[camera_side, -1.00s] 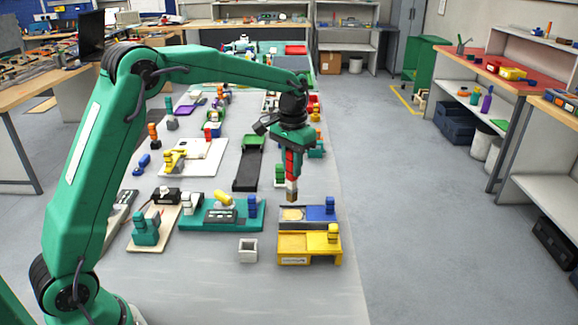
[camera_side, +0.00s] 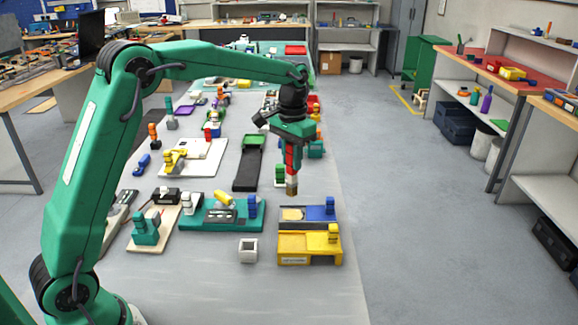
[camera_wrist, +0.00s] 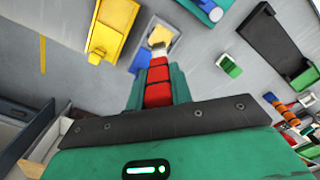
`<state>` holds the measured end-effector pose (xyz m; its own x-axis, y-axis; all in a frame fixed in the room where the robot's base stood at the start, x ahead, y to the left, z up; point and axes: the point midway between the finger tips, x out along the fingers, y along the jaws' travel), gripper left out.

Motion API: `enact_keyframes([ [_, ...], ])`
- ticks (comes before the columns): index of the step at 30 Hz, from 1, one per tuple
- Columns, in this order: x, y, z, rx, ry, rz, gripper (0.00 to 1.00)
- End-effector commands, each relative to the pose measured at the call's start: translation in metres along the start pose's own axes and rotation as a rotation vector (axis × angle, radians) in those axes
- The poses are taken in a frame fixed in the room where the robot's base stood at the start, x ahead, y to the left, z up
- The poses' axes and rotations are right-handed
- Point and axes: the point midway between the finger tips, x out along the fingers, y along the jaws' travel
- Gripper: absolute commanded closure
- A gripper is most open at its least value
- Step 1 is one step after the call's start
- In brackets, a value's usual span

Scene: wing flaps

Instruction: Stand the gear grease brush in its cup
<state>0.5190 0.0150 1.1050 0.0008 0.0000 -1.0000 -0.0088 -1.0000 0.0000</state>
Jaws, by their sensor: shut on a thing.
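My gripper (camera_side: 293,148) is shut on the red handle of the gear grease brush (camera_side: 291,163) and holds it roughly upright, tip down. In the wrist view the brush (camera_wrist: 158,88) lies between my green fingers, with its pale collar and tan bristles at the far end. The tip hangs above the back of the blue tray (camera_side: 318,212), which has a tan patch; the tray also shows in the wrist view (camera_wrist: 144,54). The small square grey-white cup (camera_side: 248,250) stands on the table, left of and nearer than the brush. Its opening looks empty.
A yellow stand (camera_side: 309,247) sits just in front of the blue tray, right of the cup. A teal base (camera_side: 190,220) with blocks lies behind the cup. A dark chute with a green end (camera_side: 248,170) lies left of my gripper. The front table is clear.

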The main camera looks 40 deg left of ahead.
Motion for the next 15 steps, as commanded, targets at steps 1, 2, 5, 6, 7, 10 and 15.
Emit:
enact_keyframes([
  [1, -0.001, 0.002, 0.002, 0.008, 0.001, 0.000, 1.00],
  [2, -0.002, 0.004, 0.003, 0.014, 0.001, 0.000, 1.00],
  [5, -0.004, 0.010, 0.010, 0.044, 0.001, 0.000, 1.00],
  [6, -0.005, 0.014, 0.014, 0.062, 0.001, 0.000, 1.00],
  [7, -0.006, 0.017, 0.018, 0.076, 0.001, 0.000, 1.00],
  [10, -0.009, 0.029, 0.032, 0.134, 0.001, 0.000, 1.00],
  [15, -0.015, 0.052, 0.063, 0.258, 0.001, 0.000, 1.00],
])
